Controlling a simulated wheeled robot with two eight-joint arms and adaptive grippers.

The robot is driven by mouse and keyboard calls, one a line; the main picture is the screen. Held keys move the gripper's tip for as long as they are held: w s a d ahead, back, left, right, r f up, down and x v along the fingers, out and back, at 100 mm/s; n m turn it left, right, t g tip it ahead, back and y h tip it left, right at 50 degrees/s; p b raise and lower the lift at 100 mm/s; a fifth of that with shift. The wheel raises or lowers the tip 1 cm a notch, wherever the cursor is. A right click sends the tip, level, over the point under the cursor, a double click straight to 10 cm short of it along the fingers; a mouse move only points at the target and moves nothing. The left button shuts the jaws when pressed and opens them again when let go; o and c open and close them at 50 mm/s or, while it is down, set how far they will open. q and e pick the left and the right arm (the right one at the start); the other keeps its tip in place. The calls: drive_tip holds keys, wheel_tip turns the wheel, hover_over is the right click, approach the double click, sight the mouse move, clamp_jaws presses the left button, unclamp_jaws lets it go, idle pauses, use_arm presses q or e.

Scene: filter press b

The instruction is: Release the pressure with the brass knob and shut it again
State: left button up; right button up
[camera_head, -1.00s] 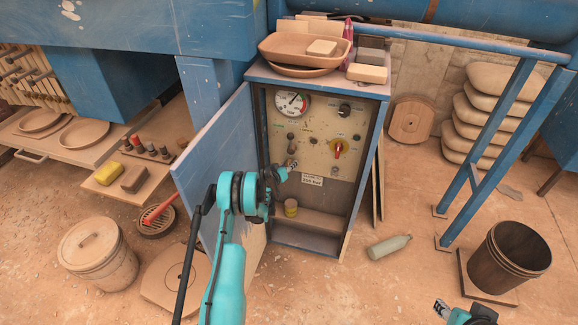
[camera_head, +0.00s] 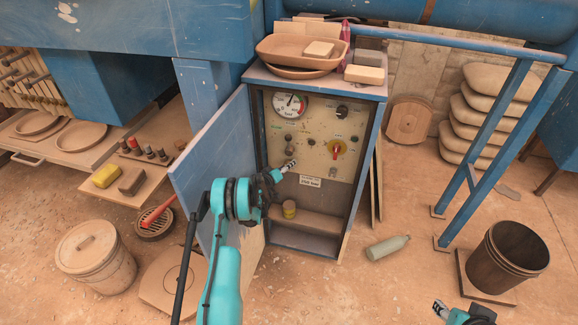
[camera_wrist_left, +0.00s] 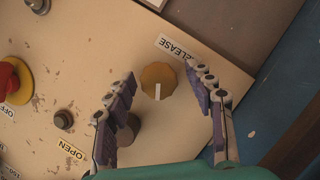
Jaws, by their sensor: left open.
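The brass knob (camera_wrist_left: 158,78) is a round, faceted yellow-brown knob on the cream control panel (camera_wrist_left: 100,30). Its white pointer line runs from the middle downward in the left wrist view. A white label reading RELEASE (camera_wrist_left: 178,46) is beside it. My left gripper (camera_wrist_left: 165,88) is open, with one purple-padded finger on each side of the knob and visible gaps on both sides. In the head view my left gripper (camera_head: 289,166) is at the panel's lower left and seems to cover the knob. My right gripper (camera_head: 440,307) is low at the bottom right, away from the cabinet; its opening is too small to judge.
The panel carries a pressure gauge (camera_head: 291,105), a black knob (camera_head: 342,111) and a red switch on a yellow plate (camera_head: 338,149). The open blue cabinet door (camera_head: 212,165) stands left of my left gripper.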

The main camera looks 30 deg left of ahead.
use_arm(q)
drive_tip(key=m, duration=0.1)
drive_tip(key=m+y, duration=0.1)
drive_tip(key=m+g+y, duration=0.1)
drive_tip(key=shift+d+m, duration=0.25)
drive_tip(key=shift+m, duration=0.15)
drive_tip(key=r+p+v, duration=0.1)
drive_tip(key=p+v, duration=0.2)
drive_tip(key=v, duration=0.5)
drive_tip(key=s+d+r+m+g+h, duration=0.1)
drive_tip(key=s+d+r, duration=0.1)
drive_tip(key=d+r, duration=0.5)
drive_tip(key=s+d+r+m+g+h+p, duration=0.1)
drive_tip(key=s+d+r, duration=0.2)
drive_tip(key=d+r, duration=0.5)
drive_tip(key=shift+d+r+m+g, duration=0.3)
drive_tip(key=shift+r+g, duration=0.1)
drive_tip(key=shift+r, duration=3.05)
